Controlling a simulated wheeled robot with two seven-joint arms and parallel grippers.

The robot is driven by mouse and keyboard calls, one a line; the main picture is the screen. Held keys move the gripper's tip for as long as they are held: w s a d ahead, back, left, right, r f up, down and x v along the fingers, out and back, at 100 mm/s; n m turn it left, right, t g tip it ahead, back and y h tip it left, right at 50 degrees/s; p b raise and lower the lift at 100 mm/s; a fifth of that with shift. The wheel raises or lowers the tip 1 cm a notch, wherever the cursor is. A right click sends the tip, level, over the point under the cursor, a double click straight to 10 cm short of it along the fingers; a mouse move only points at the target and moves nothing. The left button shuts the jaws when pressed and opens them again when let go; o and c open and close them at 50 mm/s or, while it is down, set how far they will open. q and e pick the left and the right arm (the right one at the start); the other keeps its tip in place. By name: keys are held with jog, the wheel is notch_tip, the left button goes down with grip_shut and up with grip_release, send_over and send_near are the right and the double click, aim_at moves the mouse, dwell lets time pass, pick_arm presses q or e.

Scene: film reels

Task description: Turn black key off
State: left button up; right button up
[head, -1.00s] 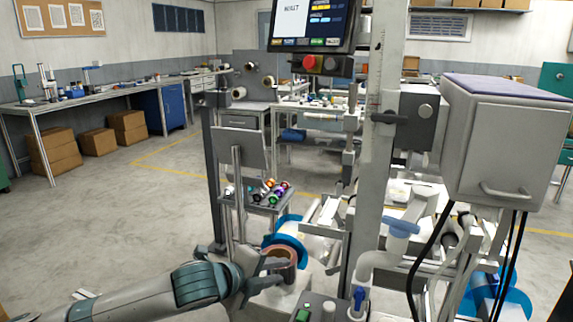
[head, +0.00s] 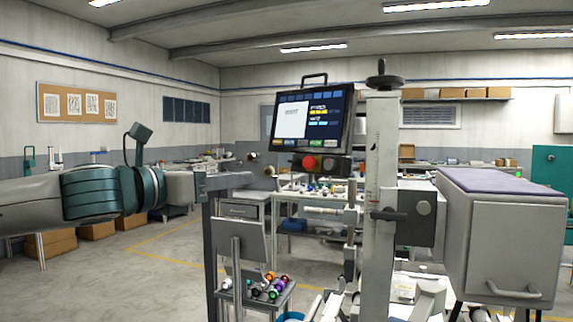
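A control panel with a lit screen (head: 310,118) stands near the middle. Under it is a small dark box (head: 320,165) with a red round button (head: 309,162). A small dark part shows on this box right of the button, but I cannot tell whether it is the black key or how it is turned. My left gripper (head: 240,179) is raised at the left, pointing right towards the box, with a gap between. Its fingers are seen edge-on, so their opening is unclear. I see nothing held in it. My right gripper is out of view.
A dark upright post (head: 208,245) stands close to my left gripper. A tall pale column (head: 379,150) with a black handwheel (head: 384,79) rises right of the screen. A grey cabinet (head: 510,240) is at the right. Coloured spools (head: 268,286) lie on a low tray.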

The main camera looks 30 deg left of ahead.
aim_at(291, 162)
pick_arm(q)
jog(key=shift+s+r+m, duration=0.2)
jog(key=shift+s+r, duration=0.1)
jog(key=shift+r, duration=0.2)
jog(key=shift+s+r+m, duration=0.2)
jog(key=shift+s+r, duration=0.05)
jog(key=shift+r, duration=0.25)
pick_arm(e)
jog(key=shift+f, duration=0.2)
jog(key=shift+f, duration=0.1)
